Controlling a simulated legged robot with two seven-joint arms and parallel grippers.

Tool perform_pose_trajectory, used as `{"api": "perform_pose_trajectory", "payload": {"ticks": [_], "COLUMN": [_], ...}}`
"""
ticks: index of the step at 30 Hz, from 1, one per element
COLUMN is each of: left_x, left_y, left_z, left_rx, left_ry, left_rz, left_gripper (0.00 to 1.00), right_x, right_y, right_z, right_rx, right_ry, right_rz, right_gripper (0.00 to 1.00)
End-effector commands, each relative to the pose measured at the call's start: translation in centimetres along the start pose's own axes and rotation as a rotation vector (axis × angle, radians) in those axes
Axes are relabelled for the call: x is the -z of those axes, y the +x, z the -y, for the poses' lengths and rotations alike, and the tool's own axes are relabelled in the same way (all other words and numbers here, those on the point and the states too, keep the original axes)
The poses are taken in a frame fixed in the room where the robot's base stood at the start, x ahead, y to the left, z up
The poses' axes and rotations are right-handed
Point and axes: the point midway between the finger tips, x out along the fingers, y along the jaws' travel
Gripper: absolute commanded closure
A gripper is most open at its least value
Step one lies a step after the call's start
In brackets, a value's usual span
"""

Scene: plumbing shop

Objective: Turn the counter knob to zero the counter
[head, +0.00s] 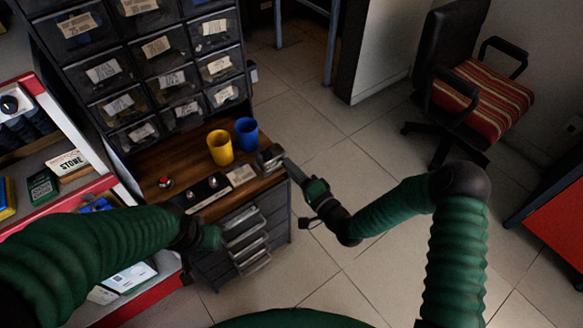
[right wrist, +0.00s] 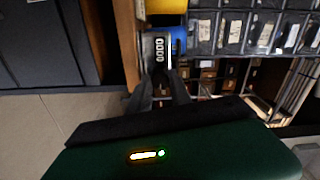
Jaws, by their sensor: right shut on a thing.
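The counter (head: 268,156) is a small grey metal box at the right edge of the wooden worktop. In the right wrist view the counter (right wrist: 160,48) shows a column of pale digit windows, too small to read surely. My right gripper (head: 287,164) reaches the counter's right side from the right. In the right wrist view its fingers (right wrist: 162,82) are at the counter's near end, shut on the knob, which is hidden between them. My left gripper (head: 212,238) is low in front of the worktop, near the drawer handles; its fingers cannot be made out.
A yellow cup (head: 220,148) and a blue cup (head: 246,134) stand left of the counter. A red button (head: 165,182) and a dark panel with knobs (head: 207,191) are on the worktop (head: 185,155). Labelled bins (head: 160,45) rise behind. Tiled floor (head: 350,130) is clear to the right.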

Motion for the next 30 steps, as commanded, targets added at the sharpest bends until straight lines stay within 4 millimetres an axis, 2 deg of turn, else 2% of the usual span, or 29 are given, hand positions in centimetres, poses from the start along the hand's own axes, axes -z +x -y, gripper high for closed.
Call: {"api": "perform_pose_trajectory", "payload": {"ticks": [12,13,17,26,30], "left_x": [0.0,0.0,0.0,0.0,0.1], "left_y": [0.0,0.0,0.0,0.0,-0.4], "left_z": [0.0,0.0,0.0,0.0,0.0], "left_rx": [0.0,0.0,0.0,0.0,0.0], "left_ry": [0.0,0.0,0.0,0.0,0.0], "left_rz": [0.0,0.0,0.0,0.0,0.0], "left_gripper": [0.64,0.64,0.64,0.64,0.64], "right_x": [0.2,0.2,0.2,0.1,0.2], "right_y": [-0.1,-0.1,-0.1,-0.1,-1.5], "right_z": [-0.4,-0.4,-0.3,-0.1,0.0], "right_rx": [-0.01,-0.01,-0.007,-0.003,-0.005], "right_ry": [0.008,0.008,0.007,0.006,0.006], "right_rz": [-0.005,-0.005,-0.004,-0.002,-0.004], "right_gripper": [1.0,0.72,0.55,0.54,0.54]}}
